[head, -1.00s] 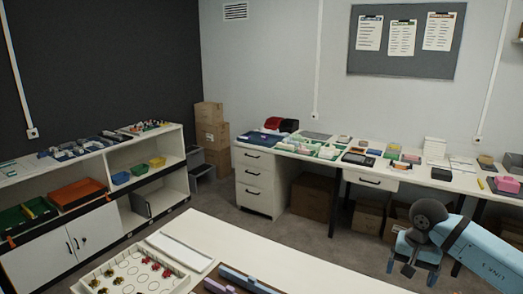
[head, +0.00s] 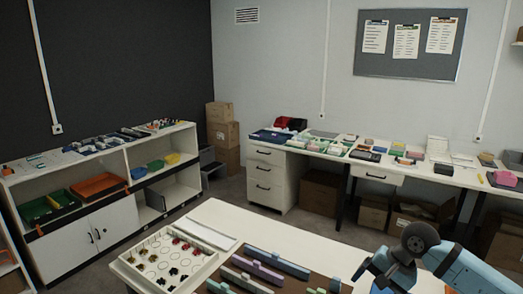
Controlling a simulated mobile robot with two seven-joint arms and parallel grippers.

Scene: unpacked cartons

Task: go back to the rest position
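My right arm (head: 440,258), light blue with a dark round joint, comes in from the lower right over the right end of the near white table (head: 335,240). Its lower part runs out of the bottom edge, and I see no gripper fingers on it. My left gripper is not in view. No object is seen in a gripper.
On the near table are a white tray (head: 198,270) with small red, yellow and dark pieces, and a brown board with purple and green bars (head: 278,263). A white shelf (head: 70,250) stands left. A long desk (head: 262,153) with drawers runs along the back wall.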

